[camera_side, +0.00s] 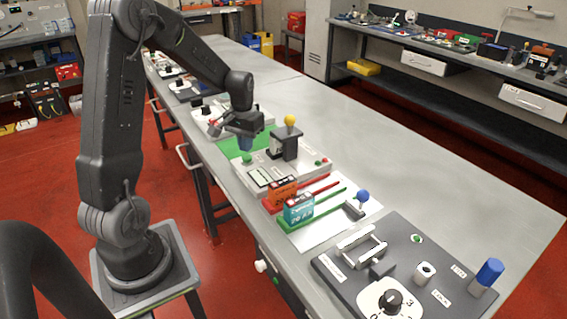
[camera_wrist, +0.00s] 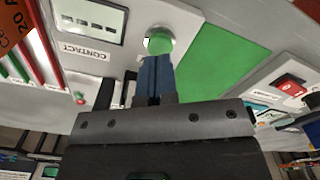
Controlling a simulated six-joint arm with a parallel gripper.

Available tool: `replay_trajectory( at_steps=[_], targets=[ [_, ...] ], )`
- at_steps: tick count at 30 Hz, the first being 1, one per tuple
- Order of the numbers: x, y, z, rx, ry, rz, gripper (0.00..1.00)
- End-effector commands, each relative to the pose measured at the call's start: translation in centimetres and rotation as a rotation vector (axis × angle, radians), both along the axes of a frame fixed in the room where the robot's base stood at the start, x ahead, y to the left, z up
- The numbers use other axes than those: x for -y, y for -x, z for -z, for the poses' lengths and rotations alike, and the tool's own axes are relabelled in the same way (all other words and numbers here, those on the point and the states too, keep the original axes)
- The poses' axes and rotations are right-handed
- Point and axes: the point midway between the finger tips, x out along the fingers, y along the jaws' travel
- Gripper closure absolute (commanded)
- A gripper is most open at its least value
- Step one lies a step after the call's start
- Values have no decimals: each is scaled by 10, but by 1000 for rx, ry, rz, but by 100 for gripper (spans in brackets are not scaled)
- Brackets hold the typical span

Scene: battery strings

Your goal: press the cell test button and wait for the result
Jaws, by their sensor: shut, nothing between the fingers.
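A green round button (camera_side: 247,157) sits on the light grey test unit (camera_side: 304,172) in the side view. It also shows in the wrist view (camera_wrist: 160,40), at the top centre. My gripper (camera_side: 245,145) is shut and empty, pointing down over this button. In the wrist view my blue fingertips (camera_wrist: 156,62) are together at the button's near edge and cover part of it. I cannot tell whether they touch it. A pale window (camera_wrist: 90,16) with a "CONTACT" label (camera_wrist: 85,50) lies left of the button.
A black block (camera_side: 284,146) with a yellow knob (camera_side: 290,119) stands on the unit, right of my gripper. An orange battery (camera_side: 283,191) and a teal battery (camera_side: 299,208) stand nearer the camera. The table's right side (camera_side: 410,160) is clear.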

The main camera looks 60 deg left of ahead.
Motion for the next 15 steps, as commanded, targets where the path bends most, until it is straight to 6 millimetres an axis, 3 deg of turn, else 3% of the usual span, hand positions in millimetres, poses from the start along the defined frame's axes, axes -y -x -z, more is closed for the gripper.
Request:
replay_trajectory(
  at_steps=[15],
  targets=[
    [0,0,4,0,0,0,100]
  ],
)
